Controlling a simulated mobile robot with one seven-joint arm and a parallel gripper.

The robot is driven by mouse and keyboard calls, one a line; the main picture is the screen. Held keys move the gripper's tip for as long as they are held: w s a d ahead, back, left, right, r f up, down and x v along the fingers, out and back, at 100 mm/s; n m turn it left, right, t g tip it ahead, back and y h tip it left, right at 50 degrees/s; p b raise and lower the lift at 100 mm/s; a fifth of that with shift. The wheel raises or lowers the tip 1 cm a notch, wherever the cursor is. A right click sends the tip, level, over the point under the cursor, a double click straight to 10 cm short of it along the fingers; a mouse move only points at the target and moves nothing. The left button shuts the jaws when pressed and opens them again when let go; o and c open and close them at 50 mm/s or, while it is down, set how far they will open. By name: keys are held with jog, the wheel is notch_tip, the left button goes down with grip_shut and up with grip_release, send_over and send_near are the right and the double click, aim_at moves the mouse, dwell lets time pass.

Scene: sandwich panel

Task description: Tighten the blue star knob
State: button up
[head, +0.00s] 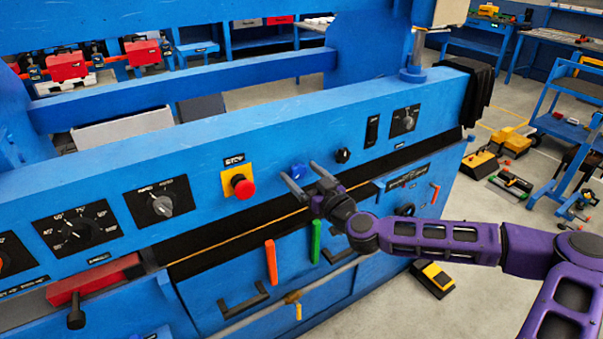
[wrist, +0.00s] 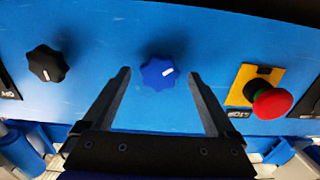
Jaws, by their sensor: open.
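In the head view the blue star knob (head: 298,171) shows small on the panel, to the right of the red stop button. My gripper (head: 302,172) is open, with its two fingers spread on either side of the knob. In the wrist view my gripper (wrist: 158,75) has clear gaps between each finger and the knob. Nothing is held. I cannot tell exactly how far the fingertips are from the panel.
A red stop button (wrist: 272,101) on a yellow plate and a black star knob (wrist: 48,64) flank the blue knob. In the head view the stop button (head: 242,186) is left of my gripper. Orange (head: 271,262) and green (head: 315,241) handles are below.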

jog(key=shift+w+a, duration=0.15)
jog(key=shift+w, duration=0.05)
jog(key=c, duration=1.4)
jog(key=shift+o, duration=0.2)
